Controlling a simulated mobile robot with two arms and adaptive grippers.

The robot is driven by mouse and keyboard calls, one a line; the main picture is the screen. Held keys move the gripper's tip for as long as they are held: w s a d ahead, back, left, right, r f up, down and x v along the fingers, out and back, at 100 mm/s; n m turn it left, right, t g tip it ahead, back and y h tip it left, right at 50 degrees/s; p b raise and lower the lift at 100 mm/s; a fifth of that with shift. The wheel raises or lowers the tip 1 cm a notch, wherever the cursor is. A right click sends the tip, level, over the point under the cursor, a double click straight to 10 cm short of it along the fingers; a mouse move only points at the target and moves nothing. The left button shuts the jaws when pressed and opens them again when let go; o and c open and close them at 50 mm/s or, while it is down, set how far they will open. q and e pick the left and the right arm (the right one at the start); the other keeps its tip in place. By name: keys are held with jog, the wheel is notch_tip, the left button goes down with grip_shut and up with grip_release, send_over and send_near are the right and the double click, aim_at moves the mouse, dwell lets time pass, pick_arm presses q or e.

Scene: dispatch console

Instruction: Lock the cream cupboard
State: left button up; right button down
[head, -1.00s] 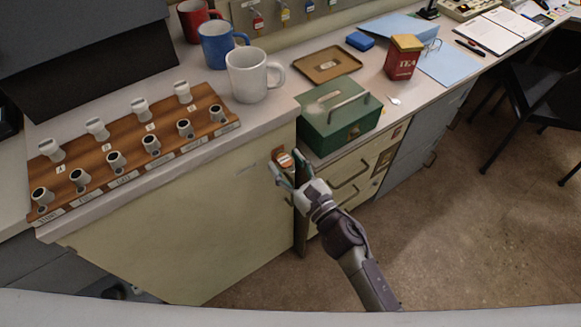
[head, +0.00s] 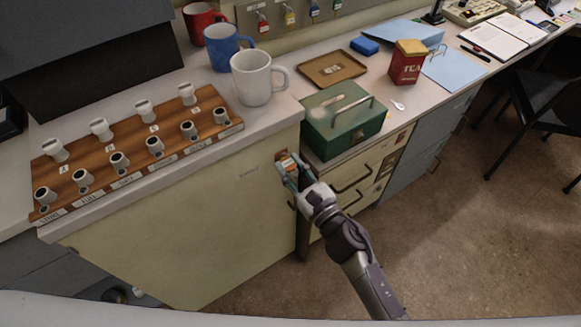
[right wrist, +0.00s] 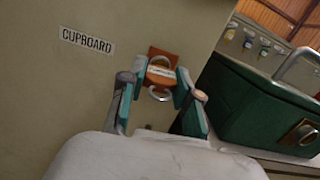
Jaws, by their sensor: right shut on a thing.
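The cream cupboard (head: 190,225) stands under the near counter. It also shows in the right wrist view (right wrist: 60,100), with a "CUPBOARD" label (right wrist: 86,41). At the upper right of its front is an orange-brown lock plate (head: 281,154) with a pale, metallic lock fitting (right wrist: 161,72) on it; rings or loops show above and below. My right gripper (head: 291,170) is at the plate, its fingers on both sides of the fitting and shut on it. The fingers partly hide the fitting, and its lock state cannot be told. My left gripper is not in view.
A green cash box (head: 335,140) stands on the lower counter, right of the gripper. A wooden rack (head: 140,165) with several knobs or sockets and mugs, the white one (head: 252,80) nearest, stand on the cupboard top.

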jog(key=shift+n+b, duration=0.4)
jog(key=shift+n, duration=0.6)
jog(key=shift+w+r+n+y, duration=0.1)
jog(key=shift+n+y, duration=0.2)
jog(key=shift+n, duration=0.1)
